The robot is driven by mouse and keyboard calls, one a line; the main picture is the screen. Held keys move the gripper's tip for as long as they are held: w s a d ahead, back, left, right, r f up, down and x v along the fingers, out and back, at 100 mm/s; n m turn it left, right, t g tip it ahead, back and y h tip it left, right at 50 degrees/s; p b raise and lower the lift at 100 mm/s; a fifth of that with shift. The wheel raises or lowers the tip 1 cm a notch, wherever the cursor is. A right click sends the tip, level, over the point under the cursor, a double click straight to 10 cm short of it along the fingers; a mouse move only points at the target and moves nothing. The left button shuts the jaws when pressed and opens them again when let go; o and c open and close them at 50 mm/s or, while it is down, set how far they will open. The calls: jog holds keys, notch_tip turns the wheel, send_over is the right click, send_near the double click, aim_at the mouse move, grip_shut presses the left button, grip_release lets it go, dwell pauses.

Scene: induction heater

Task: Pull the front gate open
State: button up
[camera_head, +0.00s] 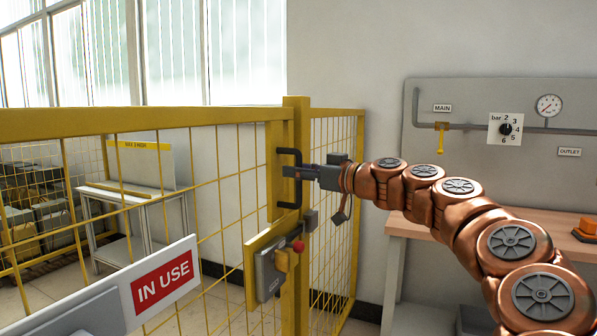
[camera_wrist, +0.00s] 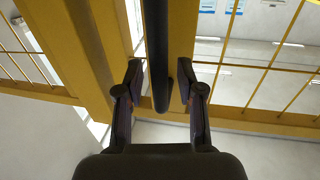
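The front gate (camera_head: 150,118) is a yellow frame with wire mesh, filling the left of the head view. It looks closed against the yellow post (camera_head: 296,140). A black upright bar handle (camera_head: 291,203) sits at its right edge. My gripper (camera_head: 292,172) reaches the handle from the right. In the wrist view the handle's dark bar (camera_wrist: 156,50) passes between the two fingers of my gripper (camera_wrist: 160,80). The fingers stand apart with narrow gaps to the bar, so they look open around it. A latch box (camera_head: 268,272) with a red knob (camera_head: 298,246) is below the handle.
A red and white "IN USE" sign (camera_head: 163,282) is on the gate. Another mesh panel (camera_head: 337,200) stands right of the post. A workbench (camera_head: 400,228) and a grey pipe panel (camera_head: 440,100) are at the right. A white table (camera_head: 140,197) stands behind the mesh.

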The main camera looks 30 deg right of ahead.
grip_shut()
jog(key=shift+s, duration=0.1)
dwell(0.4)
